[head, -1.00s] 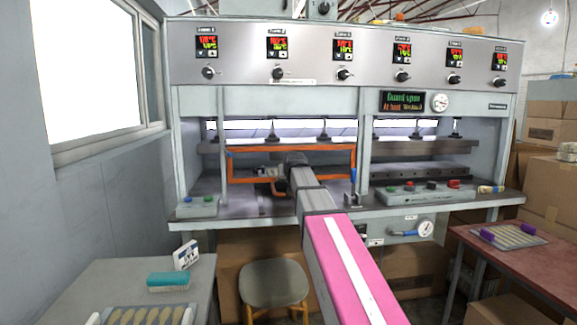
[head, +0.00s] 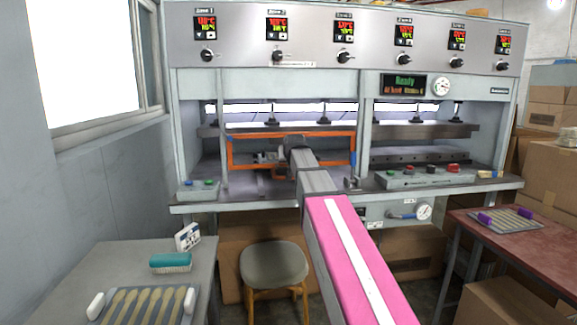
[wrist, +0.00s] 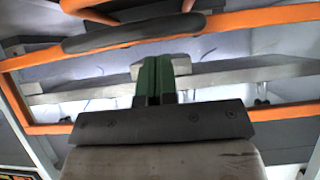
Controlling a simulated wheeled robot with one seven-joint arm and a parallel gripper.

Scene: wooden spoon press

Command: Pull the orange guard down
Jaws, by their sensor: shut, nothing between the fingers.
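The orange guard (head: 342,136) is a rectangular frame across the left bay of the press. Its lower bar is close above the work surface, partly hidden by my arm. In the wrist view the guard's orange bar (wrist: 250,18) crosses the top, with a dark padded handle (wrist: 130,32) on it. My gripper (head: 265,157) is in front of the guard in the head view. In the wrist view my gripper's green fingers (wrist: 157,62) are shut together and empty, just below the handle in the picture. Whether they touch it I cannot tell.
The press display (head: 404,85) reads Ready. A button panel (head: 430,177) sits right of the guard and a small button box (head: 198,188) left. A stool (head: 273,264) stands below. A grey table (head: 122,262) with brush and spoon tray is left; a red table (head: 465,222) is right.

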